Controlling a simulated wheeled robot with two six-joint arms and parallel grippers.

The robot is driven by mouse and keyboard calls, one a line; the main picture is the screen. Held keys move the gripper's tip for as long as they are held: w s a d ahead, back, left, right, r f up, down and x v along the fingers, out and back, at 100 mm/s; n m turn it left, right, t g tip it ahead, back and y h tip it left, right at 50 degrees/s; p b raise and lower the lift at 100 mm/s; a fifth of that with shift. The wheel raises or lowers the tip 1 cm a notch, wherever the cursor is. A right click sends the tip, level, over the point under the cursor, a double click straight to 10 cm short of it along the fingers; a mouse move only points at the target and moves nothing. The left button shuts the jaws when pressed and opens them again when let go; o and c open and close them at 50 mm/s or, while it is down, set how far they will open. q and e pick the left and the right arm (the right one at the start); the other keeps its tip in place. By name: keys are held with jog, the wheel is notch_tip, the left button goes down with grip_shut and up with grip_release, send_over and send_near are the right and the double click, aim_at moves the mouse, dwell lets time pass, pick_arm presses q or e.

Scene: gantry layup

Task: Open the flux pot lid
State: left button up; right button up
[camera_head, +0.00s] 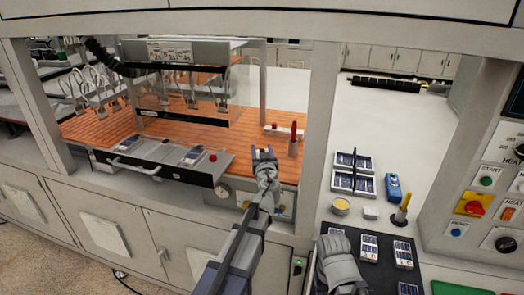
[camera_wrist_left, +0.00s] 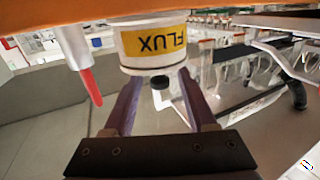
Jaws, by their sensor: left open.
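The flux pot (camera_wrist_left: 165,42) is white with a yellow FLUX label and appears upside down in the left wrist view. Its lid (camera_wrist_left: 128,70) is on, with a short black knob (camera_wrist_left: 160,82). My left gripper (camera_wrist_left: 158,77) is open, one finger on each side of the knob, close to the lid. I cannot tell whether the fingers touch it. In the head view my left gripper (camera_head: 264,152) is over the front right of the orange bench, and the pot cannot be made out behind it.
A red pen-like tool (camera_head: 294,140) stands just right of my left gripper; it also shows in the left wrist view (camera_wrist_left: 92,85). A drawer-like panel (camera_head: 160,160) lies to the left, beneath a hanging fixture (camera_head: 185,120). A frame post (camera_head: 318,130) stands to the right.

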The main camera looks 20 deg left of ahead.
pick_arm(q)
jog(key=shift+s, duration=0.1)
jog(key=shift+c, duration=0.4)
grip_shut()
dwell(0.8)
